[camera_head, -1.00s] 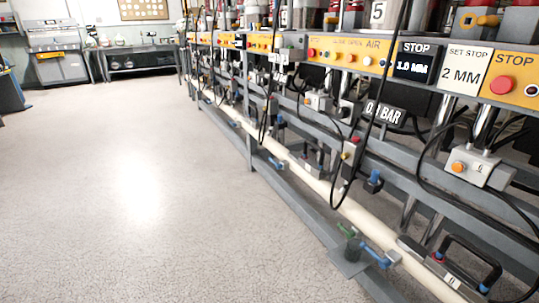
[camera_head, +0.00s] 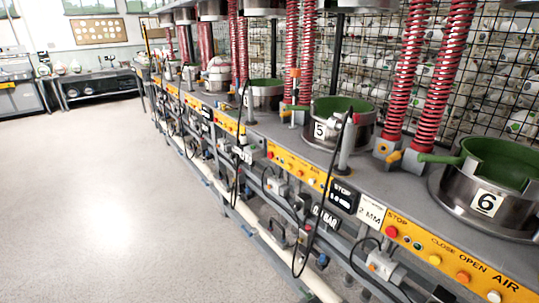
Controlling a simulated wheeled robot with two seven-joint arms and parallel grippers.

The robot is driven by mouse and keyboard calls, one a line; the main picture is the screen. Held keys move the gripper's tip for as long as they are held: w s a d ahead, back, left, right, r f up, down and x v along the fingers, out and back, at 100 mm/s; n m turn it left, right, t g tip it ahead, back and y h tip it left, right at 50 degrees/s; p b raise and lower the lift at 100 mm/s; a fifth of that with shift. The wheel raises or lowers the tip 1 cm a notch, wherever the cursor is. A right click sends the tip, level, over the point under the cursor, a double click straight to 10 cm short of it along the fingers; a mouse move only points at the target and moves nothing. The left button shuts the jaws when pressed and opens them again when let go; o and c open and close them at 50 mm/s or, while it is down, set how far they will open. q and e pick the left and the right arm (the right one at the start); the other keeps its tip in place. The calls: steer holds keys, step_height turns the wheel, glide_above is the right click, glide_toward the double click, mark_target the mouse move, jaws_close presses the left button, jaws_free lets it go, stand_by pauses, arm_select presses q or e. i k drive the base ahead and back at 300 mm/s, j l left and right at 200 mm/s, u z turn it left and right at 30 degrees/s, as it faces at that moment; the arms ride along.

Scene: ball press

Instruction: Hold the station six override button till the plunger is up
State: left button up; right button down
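The station six pot (camera_head: 488,203) is a steel cup with a green inside and a white "6" label, at the right on the bench. A small grey box (camera_head: 385,264) with an orange button (camera_head: 372,266) hangs below the bench edge, left of station six's yellow panel. Its label is too small to read now; in the earlier frame a similar box carries a "6". The station six plunger cannot be made out in this view. Neither of my grippers is in view.
Station six's yellow panel (camera_head: 448,252) has red, yellow, orange and white buttons. Red springs (camera_head: 400,75) stand behind the bench, and the station five pot (camera_head: 340,122) is further left. Black cables (camera_head: 313,205) hang in front. The pale floor (camera_head: 90,210) at left is clear.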

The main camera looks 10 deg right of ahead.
mark_target(372, 267)
steer(key=z, duration=1.45)
